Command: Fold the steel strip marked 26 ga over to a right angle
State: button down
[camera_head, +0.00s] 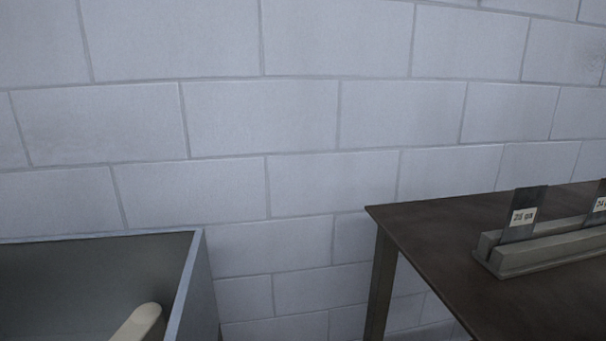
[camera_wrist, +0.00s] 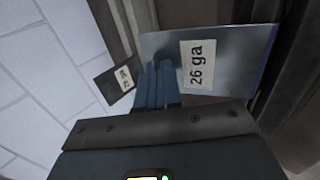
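The steel strip marked 26 ga (camera_wrist: 225,75) is a flat grey plate with a white label, large and close in the wrist view. My gripper (camera_wrist: 158,66) has its blue fingers side by side with no clear gap between them. The fingers overlap the left part of this strip in the picture; whether they touch it I cannot tell. In the head view my gripper is not seen. There a dark upright strip (camera_head: 521,228) with a label too small to read surely stands in a grey slotted holder (camera_head: 520,264).
A second labelled strip (camera_wrist: 104,92) shows left of the fingers in the wrist view. In the head view, another strip (camera_head: 598,205) is cut off at the right edge. The holder stands on a dark table (camera_head: 440,245). A grey open bin (camera_head: 193,285) stands lower left.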

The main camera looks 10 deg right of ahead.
jog(key=shift+w+a+f, duration=0.15)
jog(key=shift+w+f, duration=0.2)
jog(key=shift+f, duration=0.05)
jog(key=shift+w+f+b, duration=0.45)
jog(key=shift+f+b, duration=0.4)
jog(key=shift+b, duration=0.1)
jog(key=shift+w+f+b, duration=0.2)
jog(key=shift+f+b, duration=0.65)
jog(key=shift+f, duration=0.25)
